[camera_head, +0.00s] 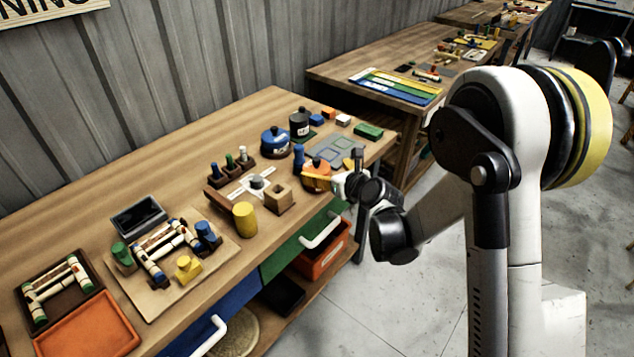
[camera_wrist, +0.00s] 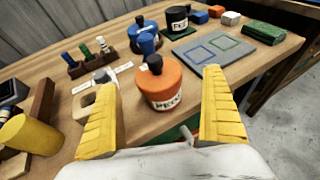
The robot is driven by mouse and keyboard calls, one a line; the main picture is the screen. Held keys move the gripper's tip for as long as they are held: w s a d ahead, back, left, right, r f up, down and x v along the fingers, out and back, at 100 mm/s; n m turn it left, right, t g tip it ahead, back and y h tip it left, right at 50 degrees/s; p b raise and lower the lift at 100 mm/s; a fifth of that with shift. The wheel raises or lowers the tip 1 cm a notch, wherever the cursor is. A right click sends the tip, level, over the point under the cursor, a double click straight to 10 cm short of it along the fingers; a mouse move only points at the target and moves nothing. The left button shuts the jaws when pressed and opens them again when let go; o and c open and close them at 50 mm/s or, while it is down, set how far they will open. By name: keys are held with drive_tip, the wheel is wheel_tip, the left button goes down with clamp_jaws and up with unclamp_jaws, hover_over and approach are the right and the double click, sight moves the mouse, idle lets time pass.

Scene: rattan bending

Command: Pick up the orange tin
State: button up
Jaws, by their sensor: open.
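The orange tin (camera_wrist: 160,85) stands upright on the wooden bench near its front edge. It has a black knob on its lid and a white label with partly readable letters. In the head view the orange tin (camera_head: 317,177) is partly covered by my gripper (camera_head: 343,181). In the wrist view my gripper (camera_wrist: 163,112) is open, with one yellow ribbed finger at the left and one at the right. The tin shows between the fingers, a little beyond them. I cannot tell if either finger touches it.
A blue tin (camera_head: 275,142) and a black tin (camera_head: 299,124) stand behind. A wooden block with a hole (camera_head: 279,197) and a yellow cylinder (camera_head: 245,219) are to the left. A grey mat with outlined squares (camera_wrist: 215,50) lies to the right. A green drawer (camera_head: 290,250) is below.

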sight(318, 166)
drive_tip(key=b+x, duration=0.2)
drive_tip(key=x, duration=0.2)
drive_tip(key=shift+w+a, duration=0.1)
drive_tip(key=shift+a, duration=0.2)
drive_tip(key=shift+w+a+f, duration=0.15)
drive_tip(key=shift+w+a, duration=0.05)
drive_tip(key=shift+w, duration=0.2)
drive_tip(key=c, duration=1.5)
